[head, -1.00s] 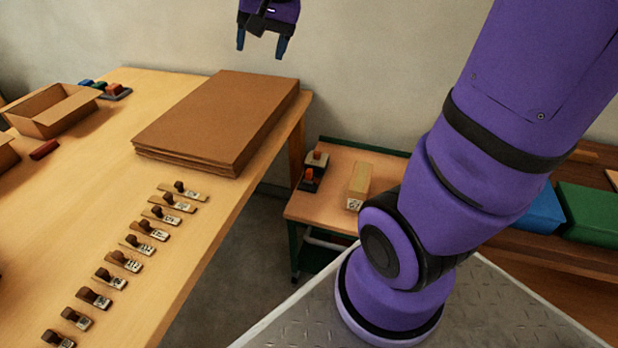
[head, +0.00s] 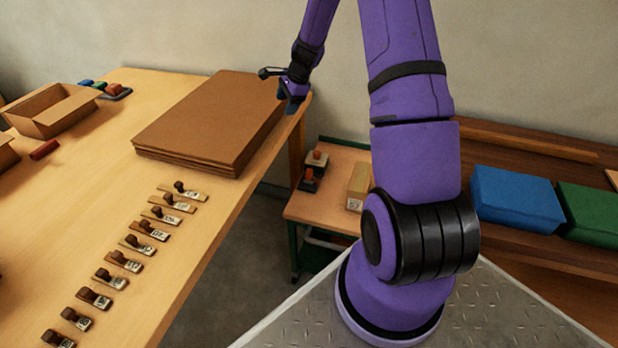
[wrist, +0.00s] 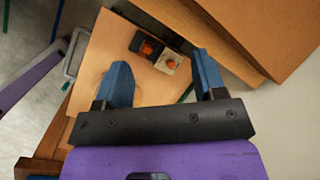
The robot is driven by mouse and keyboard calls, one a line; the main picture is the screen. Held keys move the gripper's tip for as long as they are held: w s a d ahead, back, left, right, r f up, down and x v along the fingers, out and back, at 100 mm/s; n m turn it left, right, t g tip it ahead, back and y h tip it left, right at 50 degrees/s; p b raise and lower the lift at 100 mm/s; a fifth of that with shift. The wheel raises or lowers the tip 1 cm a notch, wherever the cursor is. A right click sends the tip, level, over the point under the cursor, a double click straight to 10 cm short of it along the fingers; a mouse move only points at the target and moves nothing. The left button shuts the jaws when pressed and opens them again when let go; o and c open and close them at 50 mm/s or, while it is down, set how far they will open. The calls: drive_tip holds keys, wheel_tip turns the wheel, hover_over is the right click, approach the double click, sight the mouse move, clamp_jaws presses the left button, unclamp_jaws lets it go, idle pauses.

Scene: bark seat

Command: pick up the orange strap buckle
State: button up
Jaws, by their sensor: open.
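In the wrist view the dark-based piece (wrist: 147,48) and the pale-based piece (wrist: 169,62) lie between my fingers, farther off. I cannot tell which is the strap buckle. My gripper (head: 290,97) is open and empty, above the side table by the right corner of the cardboard stack. In the wrist view its blue fingers (wrist: 160,68) are spread apart. Nothing touches them.
The side table (head: 335,210) also holds a tan block (head: 358,186). A cardboard stack (head: 215,115) lies on the big workbench (head: 200,245), left of my gripper, with several small labelled pieces before it. Blue (head: 515,198) and green (head: 590,215) boxes sit on a right-hand shelf.

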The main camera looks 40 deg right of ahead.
drive_tip(key=d+f+m, duration=0.4)
drive_tip(key=d+f, duration=0.2)
drive_tip(key=f, duration=0.6)
drive_tip(key=m, duration=0.5)
approach(307, 170)
drive_tip(key=x, duration=0.4)
drive_tip(key=shift+w+d+f, duration=0.2)
drive_tip(key=shift+x, duration=3.15)
drive_tip(key=shift+a, duration=0.1)
drive_tip(key=shift+c, duration=0.2)
drive_tip(key=c, duration=1)
